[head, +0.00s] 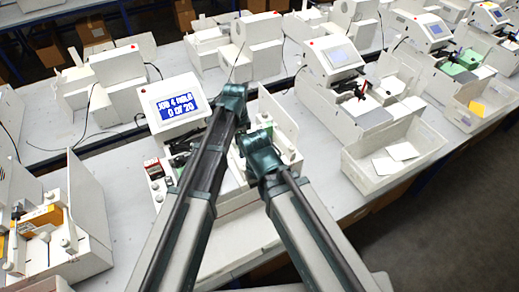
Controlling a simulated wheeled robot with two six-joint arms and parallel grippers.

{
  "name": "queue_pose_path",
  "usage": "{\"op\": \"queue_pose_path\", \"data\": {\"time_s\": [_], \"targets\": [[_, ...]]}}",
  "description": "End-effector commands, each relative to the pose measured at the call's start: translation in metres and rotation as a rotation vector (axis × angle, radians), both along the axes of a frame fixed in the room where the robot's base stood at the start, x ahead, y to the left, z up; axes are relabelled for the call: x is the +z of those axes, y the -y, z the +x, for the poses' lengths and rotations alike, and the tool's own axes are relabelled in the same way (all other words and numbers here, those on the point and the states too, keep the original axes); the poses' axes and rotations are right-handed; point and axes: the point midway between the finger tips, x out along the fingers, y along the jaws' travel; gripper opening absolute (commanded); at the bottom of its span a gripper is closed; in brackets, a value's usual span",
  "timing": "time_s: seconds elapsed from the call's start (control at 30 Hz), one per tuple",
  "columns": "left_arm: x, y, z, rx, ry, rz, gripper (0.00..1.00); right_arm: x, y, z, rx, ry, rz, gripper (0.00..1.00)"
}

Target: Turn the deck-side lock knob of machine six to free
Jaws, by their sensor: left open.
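A white machine stands on the bench in front of me, with a lit blue display (180,105) reading a job line and "0 of 20". Small white knobs (158,197) sit on its near left part, beside a red-and-dark block (153,168). I cannot tell which knob is the deck-side lock, how it is set, or whether this is machine six. My left gripper (241,127) is over the machine's middle, open, mostly hidden behind its own dark green wrist. My right wrist (262,160) is over the machine's right part; its fingers cannot be made out. My arms hide much of the deck.
Another white machine with an open tray (385,170) holding white cards stands to the right. A white machine with an orange part (45,217) stands at the left. More machines line the benches behind. Bare bench (120,190) shows left of the middle machine.

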Motion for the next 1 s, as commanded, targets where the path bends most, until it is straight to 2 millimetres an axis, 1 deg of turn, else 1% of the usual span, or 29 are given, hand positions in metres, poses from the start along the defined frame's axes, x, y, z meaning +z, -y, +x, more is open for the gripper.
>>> {"op": "queue_pose_path", "data": {"time_s": [0.03,0.13,0.33,0.47,0.67,1.0], "targets": [[0.006,0.001,0.005,-0.015,0.0,-0.002,0.67,0.006,0.0,0.0,0.0,0.0,0.0,0.0],[0.007,0.001,0.007,-0.032,0.001,-0.003,0.67,0.007,0.0,0.0,-0.001,0.0,0.0,0.0],[0.004,0.001,0.006,-0.035,0.002,-0.004,0.67,0.004,0.0,0.0,0.0,0.0,0.0,0.0],[-0.001,0.001,0.006,-0.035,0.002,-0.004,0.67,-0.001,0.0,0.0,0.002,0.0,0.0,0.0],[-0.02,0.002,0.006,-0.034,0.002,-0.004,0.67,-0.02,0.0,0.0,0.011,0.0,0.0,0.0],[-0.067,0.002,0.006,-0.034,0.002,-0.004,0.67,-0.067,0.0,0.001,0.014,0.002,-0.001,0.0]]}}
